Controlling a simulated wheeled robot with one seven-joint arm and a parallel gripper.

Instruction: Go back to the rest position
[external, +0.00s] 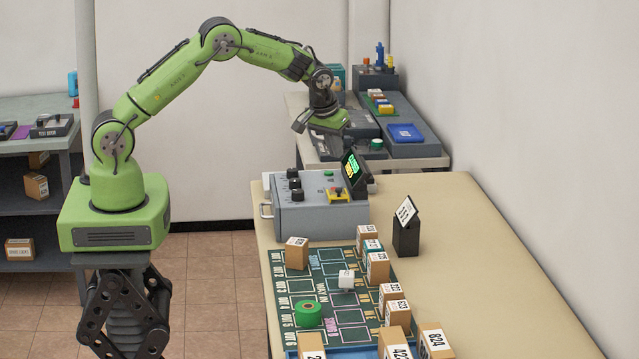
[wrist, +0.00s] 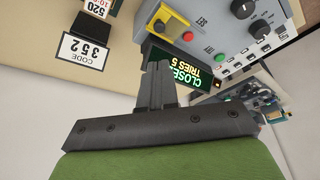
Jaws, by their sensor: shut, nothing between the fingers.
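My green arm reaches out over the table. My gripper (external: 318,132) hangs in the air above and behind the grey control box (external: 312,217), apart from it. In the wrist view my gripper (wrist: 158,68) shows its dark fingers together, with nothing between them. The control box also shows in the wrist view (wrist: 205,45), with knobs, a red button and a yellow-framed switch. Its small screen (external: 353,172) is lit, and in the wrist view the screen (wrist: 185,68) reads "CLOSED" and "TRIES 5".
A green board (external: 325,262) on the beige table (external: 470,250) carries several cardboard boxes, a white cube (external: 346,279) and a green tape roll (external: 308,314). A dark stand with a code card (external: 406,235) stands to the right. A side table (external: 415,140) with trays is behind. The table's right part is clear.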

